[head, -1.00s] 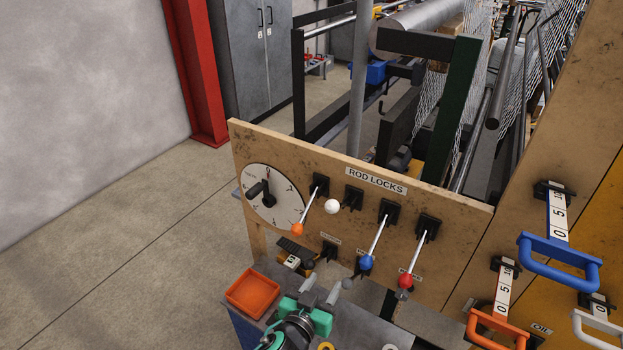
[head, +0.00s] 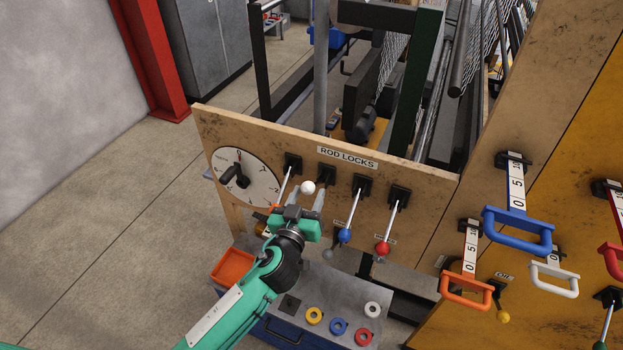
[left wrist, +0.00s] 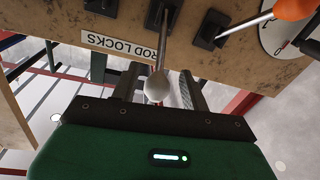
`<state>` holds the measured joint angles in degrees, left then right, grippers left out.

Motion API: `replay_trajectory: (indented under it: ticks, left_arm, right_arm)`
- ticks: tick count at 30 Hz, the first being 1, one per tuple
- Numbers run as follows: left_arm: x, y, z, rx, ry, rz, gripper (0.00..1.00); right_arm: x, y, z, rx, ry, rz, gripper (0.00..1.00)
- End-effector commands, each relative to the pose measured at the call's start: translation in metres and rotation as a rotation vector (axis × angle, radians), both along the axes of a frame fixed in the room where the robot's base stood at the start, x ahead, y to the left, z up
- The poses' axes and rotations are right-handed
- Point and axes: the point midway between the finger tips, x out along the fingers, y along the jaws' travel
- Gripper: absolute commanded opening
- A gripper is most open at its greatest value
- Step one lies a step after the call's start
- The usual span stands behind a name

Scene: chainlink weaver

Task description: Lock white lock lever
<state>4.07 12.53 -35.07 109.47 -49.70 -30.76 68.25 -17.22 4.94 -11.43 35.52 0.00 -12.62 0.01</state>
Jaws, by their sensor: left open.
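The white lock lever (head: 308,187) has a round white knob and sticks out from its black mount on the ROD LOCKS panel. Its rod looks strongly foreshortened in the head view. My left gripper (head: 306,203) is open at the panel, with its fingers at the white knob. In the left wrist view the white knob (left wrist: 156,89) lies between the two spread finger bars (left wrist: 160,86), with a gap visible on each side. Whether a finger touches the rod I cannot tell. My right gripper is not in view.
The blue lever (head: 345,235) and red lever (head: 383,248) hang down to the right. A dial (head: 248,178) is at the panel's left. Below stand an orange tray (head: 232,267) and several rings.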

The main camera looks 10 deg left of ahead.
Motion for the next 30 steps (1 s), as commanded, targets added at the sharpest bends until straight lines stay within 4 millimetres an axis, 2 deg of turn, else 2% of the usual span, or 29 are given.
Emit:
replay_trajectory:
  ticks: [3,9,20,27,30]
  left_arm:
    - [0.017,-0.004,0.003,0.001,-0.001,0.000,0.46]
    - [0.033,-0.007,0.001,0.000,0.000,0.000,0.46]
    - [0.036,-0.007,0.000,-0.001,0.000,0.000,0.46]
    - [0.036,-0.007,0.000,-0.001,0.000,0.000,0.00]
    - [0.036,-0.007,0.000,-0.001,0.000,0.000,0.00]
  right_arm:
    - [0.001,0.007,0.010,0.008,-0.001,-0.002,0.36]
    - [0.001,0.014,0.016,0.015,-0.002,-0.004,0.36]
    - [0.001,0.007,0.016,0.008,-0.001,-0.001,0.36]
    - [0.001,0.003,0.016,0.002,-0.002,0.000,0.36]
    - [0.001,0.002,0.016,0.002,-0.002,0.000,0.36]
